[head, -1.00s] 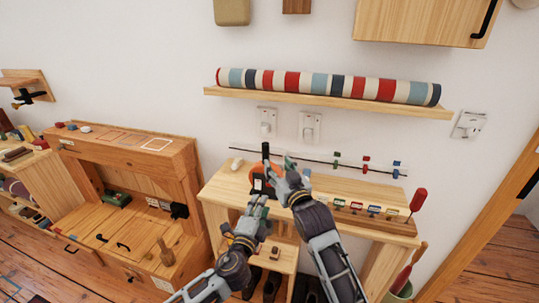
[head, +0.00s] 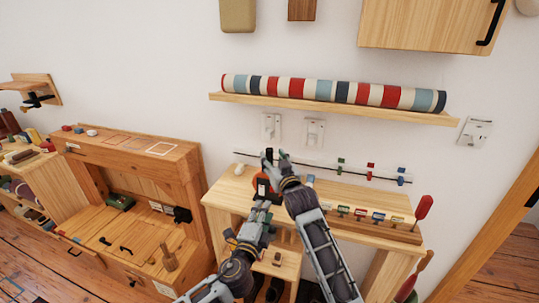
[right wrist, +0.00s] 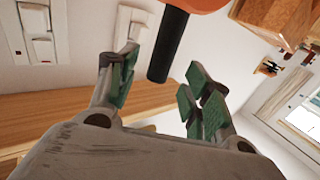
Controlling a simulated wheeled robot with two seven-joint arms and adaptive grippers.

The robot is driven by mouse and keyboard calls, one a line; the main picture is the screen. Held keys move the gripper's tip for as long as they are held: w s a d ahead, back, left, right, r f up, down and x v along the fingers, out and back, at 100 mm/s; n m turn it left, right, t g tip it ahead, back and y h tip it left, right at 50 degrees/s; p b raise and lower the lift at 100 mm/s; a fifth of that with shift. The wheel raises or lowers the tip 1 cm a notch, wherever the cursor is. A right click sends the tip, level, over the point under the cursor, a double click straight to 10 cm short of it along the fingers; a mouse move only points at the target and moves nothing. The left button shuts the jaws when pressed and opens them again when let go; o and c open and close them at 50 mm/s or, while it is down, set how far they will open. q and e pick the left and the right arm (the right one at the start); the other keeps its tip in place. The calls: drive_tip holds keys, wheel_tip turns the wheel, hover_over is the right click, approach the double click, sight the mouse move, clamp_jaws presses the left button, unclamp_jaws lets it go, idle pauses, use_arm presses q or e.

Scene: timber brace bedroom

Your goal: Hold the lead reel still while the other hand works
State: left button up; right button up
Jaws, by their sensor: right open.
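The lead reel (head: 262,186) is orange with a black upright part and stands on the wooden bench top, partly hidden by my grippers. My left gripper (head: 261,206) is at its front, low side; its fingers are too small and covered to show whether they grip it. My right gripper (head: 279,164) is above and just right of the reel. In the right wrist view, the right gripper's green-padded fingers (right wrist: 163,92) are apart and empty. A black rod (right wrist: 168,45) below the reel's orange edge (right wrist: 200,4) hangs near the gap between the fingertips, with no clear contact.
The bench (head: 222,190) holds a row of coloured clips (head: 360,214) and a red-handled tool (head: 424,206) to the right. Wall sockets (head: 313,132) and a black cord with clips (head: 371,176) lie behind. A shelf (head: 330,107) with a striped roll is above.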

sight(271, 155)
drive_tip(key=shift+x, duration=2.15)
drive_tip(key=shift+c, duration=0.3)
clamp_jaws()
